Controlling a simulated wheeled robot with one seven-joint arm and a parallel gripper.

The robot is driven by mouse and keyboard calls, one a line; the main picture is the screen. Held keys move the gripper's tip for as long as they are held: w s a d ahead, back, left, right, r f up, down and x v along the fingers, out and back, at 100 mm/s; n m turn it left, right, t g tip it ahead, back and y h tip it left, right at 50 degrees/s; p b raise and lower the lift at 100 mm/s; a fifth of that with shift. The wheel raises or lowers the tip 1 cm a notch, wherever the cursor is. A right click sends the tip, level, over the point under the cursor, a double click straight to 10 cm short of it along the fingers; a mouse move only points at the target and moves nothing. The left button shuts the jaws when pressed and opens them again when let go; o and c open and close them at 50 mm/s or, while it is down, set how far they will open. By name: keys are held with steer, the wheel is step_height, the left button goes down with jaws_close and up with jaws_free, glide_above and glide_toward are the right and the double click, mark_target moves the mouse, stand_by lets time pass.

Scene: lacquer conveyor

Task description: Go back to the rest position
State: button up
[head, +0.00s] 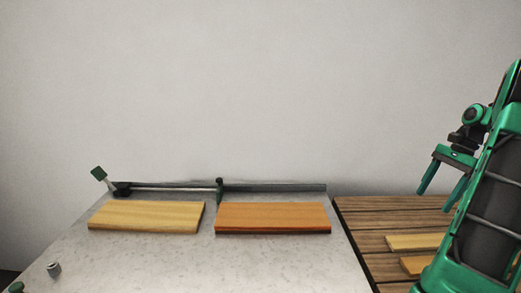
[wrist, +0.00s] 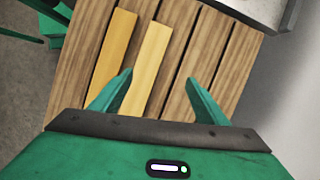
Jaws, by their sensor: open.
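My gripper (head: 440,184) is at the right of the head view, raised above a slatted wooden table. It is open, with nothing between its two green fingers. In the wrist view my gripper (wrist: 160,82) points down at the slats, its fingers spread apart. Two boards lie on the slatted table below it, a pale yellow one (wrist: 147,70) and an orange-yellow one (wrist: 113,47). In the head view the pale board (head: 412,242) and the orange-yellow board (head: 415,264) are partly hidden behind my arm.
A grey metal table (head: 270,262) holds a yellow board (head: 147,217) and an orange board (head: 272,217) side by side. A dark rail (head: 270,188) with a green upright post runs along its back. A small knob (head: 54,269) stands front left. The slatted table (head: 365,222) adjoins it on the right.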

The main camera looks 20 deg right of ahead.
steer(key=w+a+r+n+g+h, duration=0.2)
steer(key=a+n, duration=0.5)
steer(key=a, duration=1.7)
steer(key=s+a+f+n+h, duration=0.1)
steer(key=s+a+f+n, duration=0.1)
steer(key=s+a, duration=0.4)
steer(key=s+a+f+n+t, duration=0.1)
steer(key=s+a+f+n, duration=0.2)
steer(key=s+a, duration=0.3)
steer(key=shift+s+f+n+h, duration=0.3)
steer(key=shift+s+n+h, duration=0.1)
steer(key=shift+s+n, duration=0.35)
